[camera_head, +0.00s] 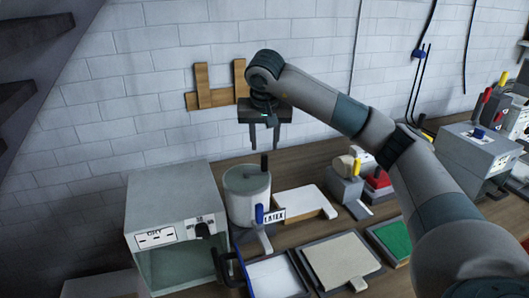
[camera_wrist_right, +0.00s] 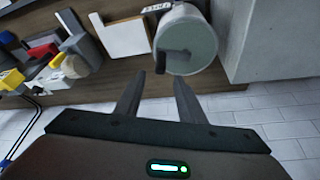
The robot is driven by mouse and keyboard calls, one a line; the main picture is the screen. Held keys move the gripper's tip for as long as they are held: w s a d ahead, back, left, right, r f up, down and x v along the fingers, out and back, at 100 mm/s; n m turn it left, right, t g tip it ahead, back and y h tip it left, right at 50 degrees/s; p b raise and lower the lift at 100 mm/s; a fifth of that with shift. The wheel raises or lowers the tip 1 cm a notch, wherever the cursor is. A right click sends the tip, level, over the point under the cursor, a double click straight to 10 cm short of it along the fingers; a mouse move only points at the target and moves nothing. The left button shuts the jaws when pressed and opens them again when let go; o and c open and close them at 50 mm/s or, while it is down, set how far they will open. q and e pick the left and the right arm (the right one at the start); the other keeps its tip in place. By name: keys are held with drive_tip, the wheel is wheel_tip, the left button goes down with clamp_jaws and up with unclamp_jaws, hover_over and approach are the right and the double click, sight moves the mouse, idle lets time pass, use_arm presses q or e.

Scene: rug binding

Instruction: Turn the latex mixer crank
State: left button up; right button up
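The latex mixer (camera_head: 247,194) is a light grey cylinder with a LATEX label, standing on the bench right of the big grey box. Its dark crank (camera_head: 264,168) rises from the lid. In the right wrist view the mixer (camera_wrist_right: 190,42) is at the top right of centre, with the crank (camera_wrist_right: 172,54) across its lid. My right gripper (camera_head: 265,148) hangs above the mixer with its two fingers apart and nothing between them. In the wrist view its fingertips (camera_wrist_right: 170,82) are just short of the crank, apparently not touching it. My left gripper is not in view.
A grey box labelled DRY (camera_head: 170,190) stands close left of the mixer. A white L-shaped piece (camera_head: 300,203), a beige panel (camera_head: 340,260) and a green pad (camera_head: 395,240) lie to the right. A wooden bracket (camera_head: 218,97) is on the wall behind.

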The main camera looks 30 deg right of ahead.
sight(264, 154)
drive_tip(key=p+x, duration=0.2)
drive_tip(key=x, duration=0.3)
drive_tip(key=shift+w+d+f, duration=0.1)
drive_tip(key=shift+w, duration=0.05)
drive_tip(key=shift+x, duration=0.9)
clamp_jaws()
